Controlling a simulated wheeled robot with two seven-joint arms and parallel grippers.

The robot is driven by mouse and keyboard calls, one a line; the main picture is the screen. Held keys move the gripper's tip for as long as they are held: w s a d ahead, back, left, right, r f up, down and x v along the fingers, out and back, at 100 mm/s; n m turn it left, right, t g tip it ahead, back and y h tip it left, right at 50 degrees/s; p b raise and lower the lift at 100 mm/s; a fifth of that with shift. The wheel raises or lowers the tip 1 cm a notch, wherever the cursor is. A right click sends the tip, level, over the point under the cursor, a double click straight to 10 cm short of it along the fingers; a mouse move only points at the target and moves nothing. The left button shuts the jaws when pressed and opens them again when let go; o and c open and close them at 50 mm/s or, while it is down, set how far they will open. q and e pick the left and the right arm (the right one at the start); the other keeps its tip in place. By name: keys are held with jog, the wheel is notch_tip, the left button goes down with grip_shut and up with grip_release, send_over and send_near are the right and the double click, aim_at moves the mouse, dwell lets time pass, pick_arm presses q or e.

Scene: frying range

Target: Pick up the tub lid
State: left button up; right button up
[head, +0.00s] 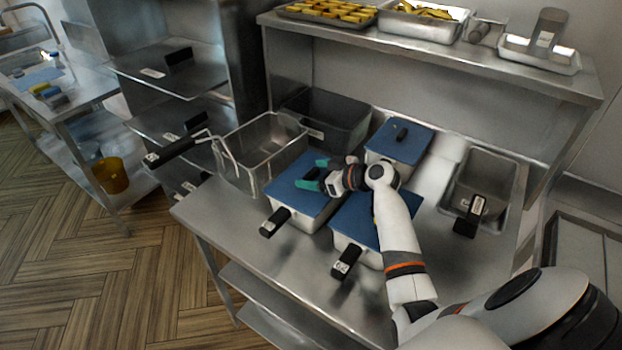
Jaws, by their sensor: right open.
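Three white tubs with blue lids stand on the steel table. The left lid (290,193) lies on its tub, with a black handle at the tub's front. The front middle lid (352,222) is partly hidden by my right arm. The back lid (386,145) has a small black knob on top. My right gripper (313,174), with teal fingertips, is open over the back part of the left lid. I cannot tell whether its fingers touch anything; a knob there would be hidden. My left gripper is not in view.
A wire fry basket (262,150) stands left of the tubs, with a dark bin (325,118) behind. A shelf (440,52) with food trays overhangs the back. The table's front left edge is clear.

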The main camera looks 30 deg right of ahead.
jog(key=c, duration=1.2)
